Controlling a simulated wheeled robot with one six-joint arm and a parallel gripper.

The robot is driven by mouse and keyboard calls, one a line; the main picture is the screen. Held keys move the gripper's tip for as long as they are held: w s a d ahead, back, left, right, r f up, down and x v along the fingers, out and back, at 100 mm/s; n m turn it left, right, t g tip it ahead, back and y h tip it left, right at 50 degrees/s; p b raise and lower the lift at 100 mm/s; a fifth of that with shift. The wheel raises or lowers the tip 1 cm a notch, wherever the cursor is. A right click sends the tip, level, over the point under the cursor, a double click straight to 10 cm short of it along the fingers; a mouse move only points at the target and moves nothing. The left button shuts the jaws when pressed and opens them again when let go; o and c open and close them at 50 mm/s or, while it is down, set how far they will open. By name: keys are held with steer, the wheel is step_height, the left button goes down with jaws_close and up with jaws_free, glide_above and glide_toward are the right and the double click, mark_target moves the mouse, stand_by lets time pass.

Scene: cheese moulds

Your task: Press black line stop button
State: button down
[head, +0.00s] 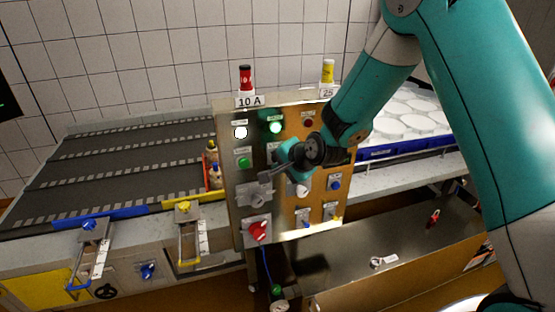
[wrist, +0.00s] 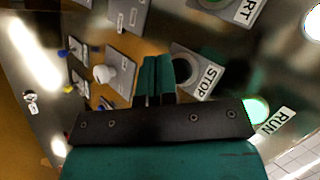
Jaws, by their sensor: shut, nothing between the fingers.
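The black stop button (wrist: 184,67) shows in the wrist view as a dark round shape on a grey plate labelled STOP, partly hidden behind my fingers. My gripper (wrist: 157,66) is shut and empty, its teal fingertips just left of the button's visible part. Whether they touch it I cannot tell. In the head view my gripper (head: 285,152) is in front of the upper middle of the control panel (head: 285,215) and covers most of the stop button's area.
A lit green lamp (head: 276,128) and a lit white lamp (head: 240,132) are on the panel's upper part. A green button (head: 243,162), a dark red button (head: 308,122), a blue button (head: 335,185) and a red knob (head: 258,231) surround my gripper. A conveyor (head: 110,160) lies left.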

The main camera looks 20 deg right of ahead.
steer(key=shift+w, duration=0.25)
steer(key=shift+w, duration=0.5)
stand_by(0.7)
steer(key=shift+s, duration=0.1)
steer(key=shift+s+b, duration=0.3)
steer(key=shift+s, duration=0.5)
steer(key=shift+s, duration=0.1)
steer(key=s, duration=0.4)
steer(key=shift+s+b, duration=0.4)
stand_by(0.3)
